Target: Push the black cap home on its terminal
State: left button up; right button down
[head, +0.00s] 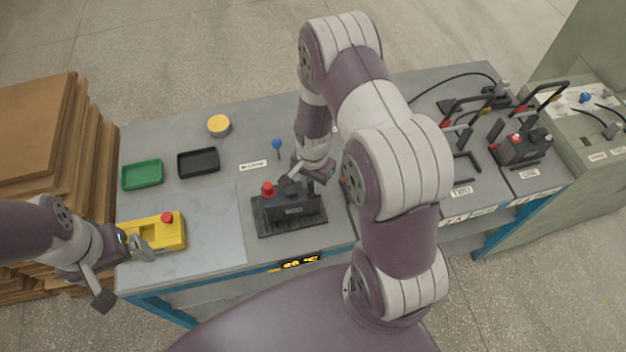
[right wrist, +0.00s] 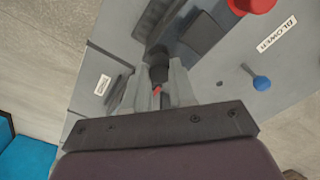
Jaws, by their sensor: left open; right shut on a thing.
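A black battery (head: 292,218) sits near the front edge of the bench, with a red cap (head: 268,188) on its left terminal. My right gripper (head: 293,182) is over the right part of the battery's top. In the right wrist view its fingers (right wrist: 157,85) are closed around a dark round piece, which looks like the black cap (right wrist: 158,73). A small red bit shows between the fingers. The fingers hide the terminal, so I cannot tell how far down the cap sits. My left gripper (head: 143,246) is open and empty beside a yellow block with a red knob (head: 160,230).
A green tray (head: 142,175), a black tray (head: 198,163), a yellow round tin (head: 219,126) and a blue-headed pin (head: 277,145) stand behind. Another battery (head: 520,148) with cables is at the right. Cardboard sheets (head: 40,125) are stacked at the left.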

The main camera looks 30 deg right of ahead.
jog(key=shift+f+b, duration=0.35)
jog(key=shift+f, duration=0.1)
dwell(0.7)
jog(key=shift+c, duration=1.9)
grip_release()
jog(key=shift+r+p, duration=3)
jog(key=shift+r, duration=0.5)
